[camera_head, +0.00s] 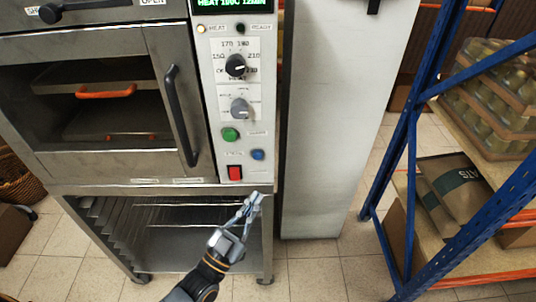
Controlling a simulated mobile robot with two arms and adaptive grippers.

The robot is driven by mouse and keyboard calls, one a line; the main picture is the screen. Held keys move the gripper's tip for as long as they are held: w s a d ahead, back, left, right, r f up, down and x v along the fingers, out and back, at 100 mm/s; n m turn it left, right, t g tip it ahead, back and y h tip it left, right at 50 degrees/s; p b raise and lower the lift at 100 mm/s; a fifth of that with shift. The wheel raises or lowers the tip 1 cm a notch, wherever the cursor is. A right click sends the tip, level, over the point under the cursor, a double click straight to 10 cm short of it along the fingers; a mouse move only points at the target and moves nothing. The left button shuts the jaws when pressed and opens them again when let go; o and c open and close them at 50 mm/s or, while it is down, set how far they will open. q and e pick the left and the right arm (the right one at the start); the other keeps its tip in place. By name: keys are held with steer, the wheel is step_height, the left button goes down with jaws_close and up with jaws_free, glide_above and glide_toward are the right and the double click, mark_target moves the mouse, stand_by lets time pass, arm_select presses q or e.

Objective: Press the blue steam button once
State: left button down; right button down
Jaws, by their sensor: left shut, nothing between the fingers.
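The blue steam button (257,155) is a small round knob low on the oven's control panel (229,175), at its right side. My left gripper (256,196) is shut and empty, its fingertips pointing up. In the picture it is below the blue button and apart from it, in front of the rack under the oven. The blue button is in plain sight. My right gripper does not show.
A green button (230,134) and a red switch (235,173) sit close to the blue one. Two dials are above. The oven door handle (181,116) stands out at the left. A blue shelf frame (405,155) is at the right.

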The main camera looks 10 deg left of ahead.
arm_select(q)
steer(key=shift+s+d+r+t+h, duration=0.1)
steer(key=shift+r+t+h, duration=0.1)
steer(key=shift+r, duration=0.3)
steer(key=shift+d+r+t+h, duration=0.1)
steer(key=shift+r+h, duration=0.1)
steer(key=shift+r, duration=0.25)
steer(key=b, duration=0.3)
glide_toward(258, 155)
steer(key=w+d+r, duration=0.3)
steer(key=w, duration=0.1)
steer(key=shift+d+r, duration=0.3)
stand_by(0.6)
steer(key=shift+w+a, duration=0.1)
steer(key=shift+w, duration=0.25)
